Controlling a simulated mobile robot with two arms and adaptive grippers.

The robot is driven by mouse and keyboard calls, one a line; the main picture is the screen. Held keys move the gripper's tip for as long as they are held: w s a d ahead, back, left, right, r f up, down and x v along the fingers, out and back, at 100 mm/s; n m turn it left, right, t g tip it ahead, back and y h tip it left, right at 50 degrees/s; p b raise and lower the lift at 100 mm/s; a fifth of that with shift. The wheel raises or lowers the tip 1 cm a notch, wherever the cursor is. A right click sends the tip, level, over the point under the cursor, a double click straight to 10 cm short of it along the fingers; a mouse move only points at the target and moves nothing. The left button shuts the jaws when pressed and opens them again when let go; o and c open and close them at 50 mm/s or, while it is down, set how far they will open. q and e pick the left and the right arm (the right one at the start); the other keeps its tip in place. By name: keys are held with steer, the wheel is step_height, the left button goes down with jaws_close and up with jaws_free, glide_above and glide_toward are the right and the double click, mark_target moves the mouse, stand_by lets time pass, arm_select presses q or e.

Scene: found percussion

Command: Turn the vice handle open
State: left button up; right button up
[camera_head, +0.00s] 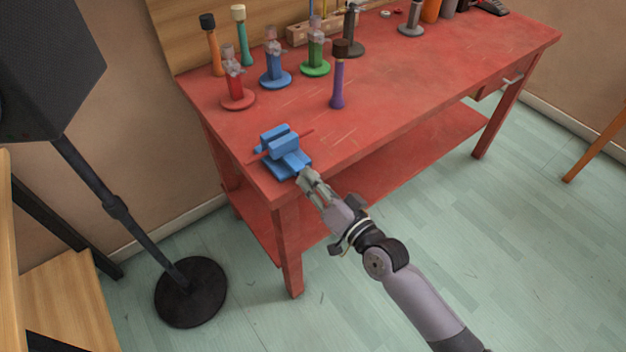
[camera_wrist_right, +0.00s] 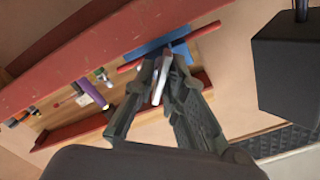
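The blue vice (camera_head: 287,158) sits on the front left corner of the red bench, with a thin red bar (camera_head: 307,133) across it. In the right wrist view the vice (camera_wrist_right: 172,40) is partly hidden behind my fingers, and the red bar (camera_wrist_right: 205,30) crosses near it. My right gripper (camera_head: 306,175) is at the front of the vice. In the wrist view its fingers (camera_wrist_right: 166,68) are close together around a narrow pale piece, which looks like the vice handle (camera_wrist_right: 160,82). The fingertips hide much of this contact. My left gripper is not in view.
The red bench (camera_head: 420,80) carries several coloured stands, a purple-handled mallet (camera_head: 338,85) and a wooden rack (camera_head: 305,32) behind the vice. A black speaker (camera_head: 45,65) on a stand is at the left. The floor in front of the bench is clear apart from my arm.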

jaws_close()
steer(key=n+p, duration=0.2)
steer(key=n, duration=0.3)
steer(key=shift+r, duration=0.15)
steer(key=n+p, duration=0.1)
steer(key=n, duration=0.3)
steer(key=shift+s+a+p, duration=0.1)
steer(key=shift+p, duration=0.2)
steer(key=n+p, duration=0.1)
steer(key=n, duration=0.2)
steer(key=shift+n, duration=0.3)
steer(key=n, duration=0.5)
steer(key=shift+s+a+f, duration=0.1)
steer(key=shift+a+f, duration=0.05)
steer(key=shift+f, duration=0.05)
steer(key=n, duration=0.6)
steer(key=shift+f, duration=0.15)
steer(key=shift+n, duration=0.3)
